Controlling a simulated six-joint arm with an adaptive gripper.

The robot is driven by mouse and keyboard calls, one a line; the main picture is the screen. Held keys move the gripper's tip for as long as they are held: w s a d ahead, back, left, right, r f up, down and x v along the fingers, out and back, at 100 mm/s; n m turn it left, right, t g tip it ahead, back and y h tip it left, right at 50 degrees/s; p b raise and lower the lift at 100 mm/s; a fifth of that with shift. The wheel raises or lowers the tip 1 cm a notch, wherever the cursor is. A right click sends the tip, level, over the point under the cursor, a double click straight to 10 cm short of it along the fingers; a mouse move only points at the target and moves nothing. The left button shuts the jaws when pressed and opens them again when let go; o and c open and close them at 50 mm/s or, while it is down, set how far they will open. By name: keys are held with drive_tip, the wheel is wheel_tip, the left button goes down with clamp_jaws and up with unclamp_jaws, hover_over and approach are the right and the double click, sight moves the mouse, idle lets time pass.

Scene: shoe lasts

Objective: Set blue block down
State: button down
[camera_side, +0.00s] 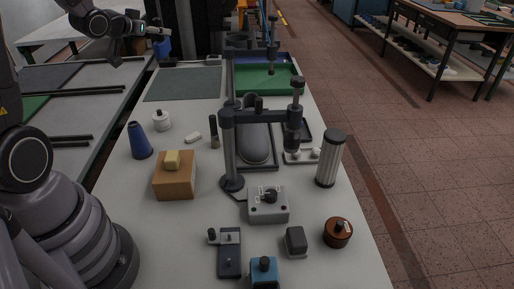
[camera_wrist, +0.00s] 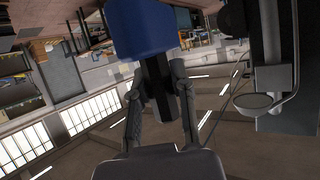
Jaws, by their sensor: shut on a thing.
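In the wrist view, my gripper (camera_wrist: 159,78) has its two dark fingers closed on the narrow dark part of a blue block (camera_wrist: 144,30). The blue body is beyond the fingertips at the top of the picture, clear of any surface seen there. In the side view, my wrist (camera_side: 130,25) is raised at the top left, far back from the near bench. A small blue patch (camera_side: 161,46) shows just below it; I cannot tell whether it is the held block. The fingers are too small to make out there.
The white bench (camera_side: 330,262) holds a clamp stand (camera_side: 229,150), a tan box (camera_side: 175,182), a blue cone (camera_side: 140,140), a ribbed cylinder (camera_side: 329,160) and a blue-topped unit (camera_side: 264,270). A grey mat (camera_side: 184,84) and green tray (camera_side: 268,80) lie farther back. The mat looks clear.

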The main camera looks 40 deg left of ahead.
drive_tip(key=w+d+r+m+g+h, duration=0.15)
drive_tip(key=d+m+h, duration=0.55)
drive_tip(key=d, duration=0.9)
drive_tip(key=w+d+m+g+h, duration=0.25)
drive_tip(key=d+m+h, duration=0.4)
drive_tip(key=d, duration=0.85)
drive_tip(key=s+d+f+m+g+h, duration=0.2)
drive_tip(key=s+d+m+g+h, duration=0.1)
drive_tip(key=s+d+m+g, duration=1.15)
drive_tip(key=s+d+f+n, duration=0.1)
drive_tip(key=s+d+f, duration=0.1)
drive_tip(key=f, duration=0.7)
drive_tip(key=s+d+f+n, duration=0.2)
drive_tip(key=f, duration=0.6)
drive_tip(key=shift+w+d+f, duration=1.6)
drive_tip(key=shift+d+f, duration=0.1)
drive_tip(key=shift+f, duration=0.6)
drive_tip(key=shift+w+d+f, duration=1.55)
drive_tip(key=shift+d+f, duration=0.2)
drive_tip(key=shift+f, duration=0.55)
drive_tip(key=shift+w+d+f, duration=1.6)
drive_tip(key=shift+d+f, duration=0.1)
drive_tip(key=shift+f, duration=0.6)
drive_tip(key=shift+f+y, duration=0.15)
drive_tip(key=shift+y, duration=0.1)
